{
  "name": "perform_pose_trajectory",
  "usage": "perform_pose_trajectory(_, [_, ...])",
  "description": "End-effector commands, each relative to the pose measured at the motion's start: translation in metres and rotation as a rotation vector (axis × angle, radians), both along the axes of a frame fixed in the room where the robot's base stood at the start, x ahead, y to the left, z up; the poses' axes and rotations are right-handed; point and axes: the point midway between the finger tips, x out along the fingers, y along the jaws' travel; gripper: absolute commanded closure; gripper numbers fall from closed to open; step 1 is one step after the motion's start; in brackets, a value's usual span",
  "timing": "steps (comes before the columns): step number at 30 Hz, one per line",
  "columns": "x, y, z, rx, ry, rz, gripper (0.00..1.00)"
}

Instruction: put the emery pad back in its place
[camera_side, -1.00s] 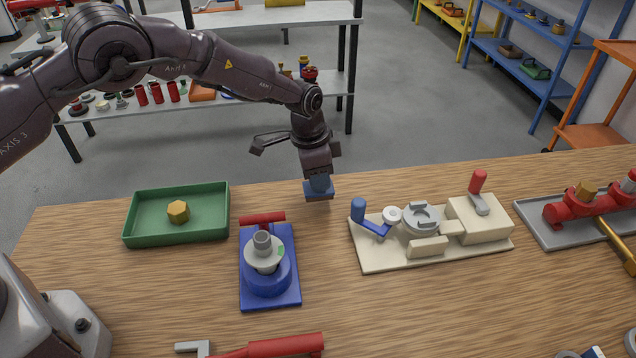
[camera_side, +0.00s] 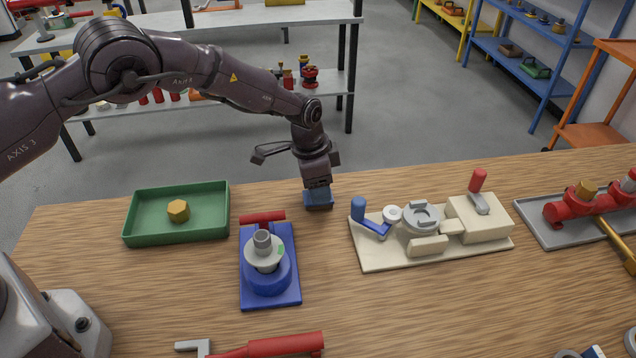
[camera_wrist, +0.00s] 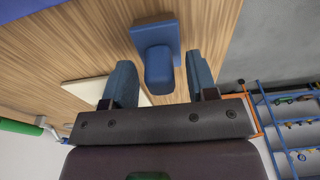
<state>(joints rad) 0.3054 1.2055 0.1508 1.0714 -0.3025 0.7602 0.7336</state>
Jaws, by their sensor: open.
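The emery pad (camera_side: 318,204) appears to be the blue flat plate with a rounded block grip at the back of the wooden table. In the wrist view its plate (camera_wrist: 150,30) lies on or very near the wood, and its blue grip (camera_wrist: 159,70) points toward me. My gripper (camera_side: 317,188) is right above the pad, pointing down. In the wrist view my gripper (camera_wrist: 161,72) is open, with one blue-grey finger on each side of the grip and gaps showing. I cannot tell a marked place for the pad; the wood under it is hidden.
A green tray (camera_side: 132,238) with a yellow hexagonal piece (camera_side: 178,211) stands at left. A blue-based grey fitting (camera_side: 264,255) stands in front of the pad. A cream fixture (camera_side: 378,262) with a blue handle is close at right. A grey tray (camera_side: 541,235) holds red valves. A red-handled tool (camera_side: 285,345) lies at front.

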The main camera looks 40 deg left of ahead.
Motion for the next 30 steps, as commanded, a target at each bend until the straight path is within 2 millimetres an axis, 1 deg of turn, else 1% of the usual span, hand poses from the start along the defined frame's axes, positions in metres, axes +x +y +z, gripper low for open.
perform_pose_trajectory(4, [-0.001,0.001,0.021,-0.002,-0.004,0.0,0.47])
perform_pose_trajectory(12, [-0.008,0.007,0.079,-0.002,-0.004,0.0,0.47])
perform_pose_trajectory(16, [-0.011,0.009,0.101,-0.001,-0.003,0.0,0.47])
perform_pose_trajectory(21, [-0.013,0.011,0.116,-0.001,-0.001,0.0,0.47])
perform_pose_trajectory(30, [-0.013,0.013,0.122,0.0,-0.002,0.004,0.47])
